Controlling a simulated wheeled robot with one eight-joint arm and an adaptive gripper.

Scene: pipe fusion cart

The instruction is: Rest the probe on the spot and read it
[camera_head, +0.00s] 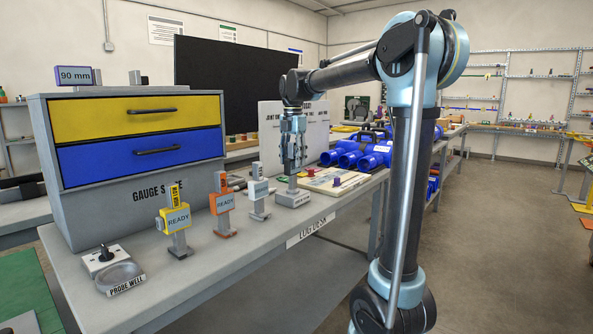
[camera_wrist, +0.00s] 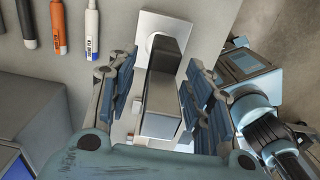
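My gripper (camera_head: 293,150) points down above a small grey block (camera_head: 293,198) with a label too small to read. In the wrist view, my gripper (camera_wrist: 160,95) has its finger pads on both sides of a grey, boxy probe (camera_wrist: 158,115) with a dark face. The probe's tip and display are hidden.
A gauge store (camera_head: 140,200) with yellow and blue drawers stands at left. A probe well (camera_head: 122,275) sits at the near desk end. Blue fittings (camera_head: 370,155) and a pale board (camera_head: 335,181) lie to the right. Pens (camera_wrist: 91,30) lie near the store.

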